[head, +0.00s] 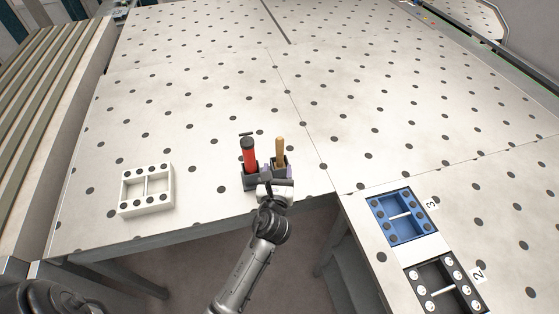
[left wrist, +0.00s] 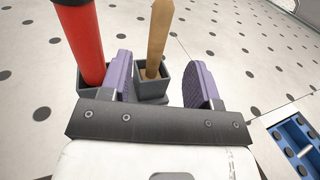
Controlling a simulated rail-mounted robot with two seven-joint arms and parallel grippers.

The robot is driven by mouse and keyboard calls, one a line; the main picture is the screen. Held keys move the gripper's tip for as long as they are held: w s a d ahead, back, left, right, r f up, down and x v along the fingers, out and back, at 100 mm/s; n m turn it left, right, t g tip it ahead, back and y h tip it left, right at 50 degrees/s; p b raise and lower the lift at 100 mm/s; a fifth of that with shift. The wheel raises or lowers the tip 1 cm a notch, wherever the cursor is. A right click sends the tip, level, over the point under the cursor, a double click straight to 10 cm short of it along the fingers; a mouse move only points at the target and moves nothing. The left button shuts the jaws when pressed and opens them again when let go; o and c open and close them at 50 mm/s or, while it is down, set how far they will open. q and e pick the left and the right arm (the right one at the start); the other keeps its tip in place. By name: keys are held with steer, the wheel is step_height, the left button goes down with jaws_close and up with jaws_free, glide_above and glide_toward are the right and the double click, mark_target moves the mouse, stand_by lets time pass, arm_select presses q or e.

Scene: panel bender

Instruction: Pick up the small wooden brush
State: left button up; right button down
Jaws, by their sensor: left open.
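The small wooden brush (head: 280,150) stands upright, handle up, in the right cup of a dark grey holder (head: 250,184). In the left wrist view the wooden handle (left wrist: 159,38) rises from the square cup (left wrist: 150,88); its lower end is hidden in the cup. My left gripper (head: 278,171) is at the front of the holder. In the left wrist view its two purple fingers (left wrist: 160,82) are open, with the brush's cup and handle seen between them. The fingers are not closed on the handle. My right gripper is not in view.
A red-handled tool (head: 249,157) stands in the holder's left cup, close beside the left finger; it also shows in the left wrist view (left wrist: 82,40). A white tray (head: 147,189) lies left. Blue (head: 402,216) and black (head: 447,285) trays lie right. The table behind is clear.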

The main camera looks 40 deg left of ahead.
mark_target(279, 150)
arm_select(q)
steer(key=x, duration=1.1)
steer(key=shift+w+f, duration=0.15)
steer(key=shift+c, duration=0.2)
steer(key=c, duration=1)
